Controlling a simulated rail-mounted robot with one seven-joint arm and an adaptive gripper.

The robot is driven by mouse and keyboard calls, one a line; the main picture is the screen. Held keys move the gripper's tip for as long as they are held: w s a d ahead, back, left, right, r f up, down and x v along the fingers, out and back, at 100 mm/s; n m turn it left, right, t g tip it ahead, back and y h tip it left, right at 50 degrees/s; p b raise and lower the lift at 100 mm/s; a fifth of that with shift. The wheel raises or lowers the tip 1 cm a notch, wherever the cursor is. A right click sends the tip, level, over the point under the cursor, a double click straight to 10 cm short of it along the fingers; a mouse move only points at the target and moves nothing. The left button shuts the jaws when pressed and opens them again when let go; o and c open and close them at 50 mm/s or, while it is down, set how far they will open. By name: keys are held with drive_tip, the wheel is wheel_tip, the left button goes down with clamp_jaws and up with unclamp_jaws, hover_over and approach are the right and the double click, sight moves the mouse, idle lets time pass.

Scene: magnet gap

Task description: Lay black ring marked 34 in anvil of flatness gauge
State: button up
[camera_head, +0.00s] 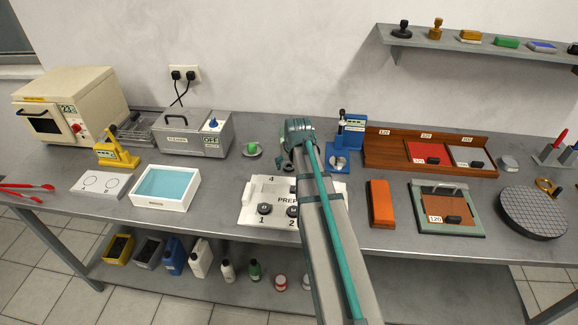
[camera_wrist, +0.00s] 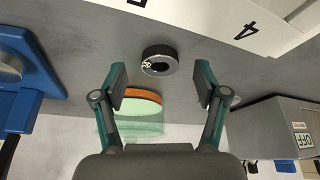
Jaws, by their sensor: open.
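In the wrist view a black ring (camera_wrist: 159,61) lies flat on the grey bench, with a small white mark on its side that I cannot read clearly. My gripper (camera_wrist: 161,82) is open and empty, its two fingers on either side of the ring's line in that view. A blue stand (camera_head: 352,133) with a small display, which looks like the flatness gauge, is just right of my gripper. Its blue base (camera_wrist: 38,95) shows at the wrist view's left edge.
The white numbered plate (camera_head: 249,213) lies in front. A wooden rack (camera_head: 385,153) stands right.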

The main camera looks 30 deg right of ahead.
drive_tip(key=shift+w+f, duration=0.25)
drive_tip(key=shift+f, duration=0.3)
drive_tip(key=c, duration=1.4)
drive_tip(key=shift+o, duration=0.2)
drive_tip(key=shift+r, duration=0.15)
